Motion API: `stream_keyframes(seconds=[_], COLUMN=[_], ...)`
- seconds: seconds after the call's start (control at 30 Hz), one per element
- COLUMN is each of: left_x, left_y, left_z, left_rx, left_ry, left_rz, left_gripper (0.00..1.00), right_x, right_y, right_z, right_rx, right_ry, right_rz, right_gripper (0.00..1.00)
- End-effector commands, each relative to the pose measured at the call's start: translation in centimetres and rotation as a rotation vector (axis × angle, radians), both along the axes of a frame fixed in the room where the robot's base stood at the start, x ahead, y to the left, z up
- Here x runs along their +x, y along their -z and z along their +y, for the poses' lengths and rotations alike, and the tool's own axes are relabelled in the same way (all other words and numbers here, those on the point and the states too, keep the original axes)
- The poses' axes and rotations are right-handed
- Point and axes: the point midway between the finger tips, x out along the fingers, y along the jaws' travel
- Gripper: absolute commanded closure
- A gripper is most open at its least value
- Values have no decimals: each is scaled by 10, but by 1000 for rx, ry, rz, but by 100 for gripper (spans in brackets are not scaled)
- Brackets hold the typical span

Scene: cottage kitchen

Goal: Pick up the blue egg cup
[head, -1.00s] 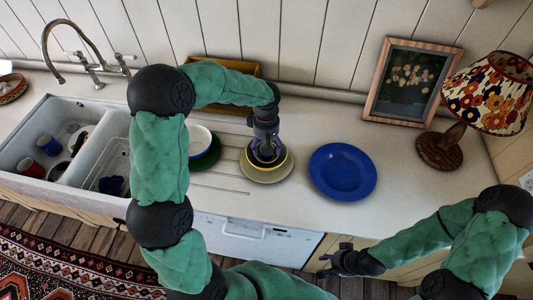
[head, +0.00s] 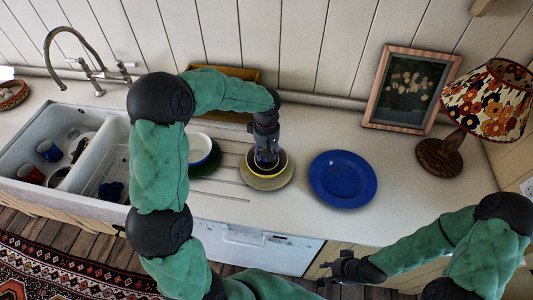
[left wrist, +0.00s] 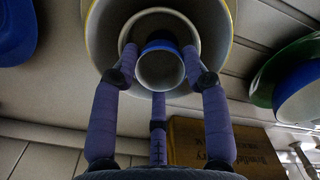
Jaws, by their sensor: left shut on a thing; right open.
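The blue egg cup (left wrist: 160,67) shows in the left wrist view as a small round cup with a blue outside and pale inside. It sits within a cream bowl (left wrist: 160,18), which is inside a larger yellow-rimmed bowl (left wrist: 228,60). My left gripper (left wrist: 160,58) is shut on the egg cup, its fingers close around the cup's sides. In the head view my left gripper (head: 267,160) points down into the yellow bowl (head: 283,170), which stands on a beige plate (head: 265,184); the egg cup is hidden there. My right gripper (head: 330,272) is open and empty in front of the counter.
A blue plate (head: 343,180) lies to the right. A sink (head: 25,186) holds mugs. A lamp (head: 490,98) and picture frame (head: 408,90) stand at right.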

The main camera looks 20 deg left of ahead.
Motion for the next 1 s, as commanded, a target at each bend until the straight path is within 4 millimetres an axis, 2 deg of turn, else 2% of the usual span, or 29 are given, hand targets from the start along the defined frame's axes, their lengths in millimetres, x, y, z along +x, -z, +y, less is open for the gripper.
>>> stream_keyframes(seconds=[0.2,0.27,0.53,0.8,1.0], left_x=[1,-7,-49,-100,-123], left_y=[-29,-37,-89,-110,-120], left_z=[0,3,15,30,37], left_rx=[0,0,1,1,1], left_ry=[0,-1,-2,-3,-1], left_rz=[-5,-5,-6,-3,-3], left_gripper=[93,93,93,93,93], right_x=[0,0,0,0,0], right_y=[-4,-5,-11,-12,-13], right_z=[0,0,0,0,0], right_rx=[0,0,0,0,0], right_ry=[0,0,0,0,0], right_rz=[0,0,0,0,0], right_gripper=[59,59,59,59,59])
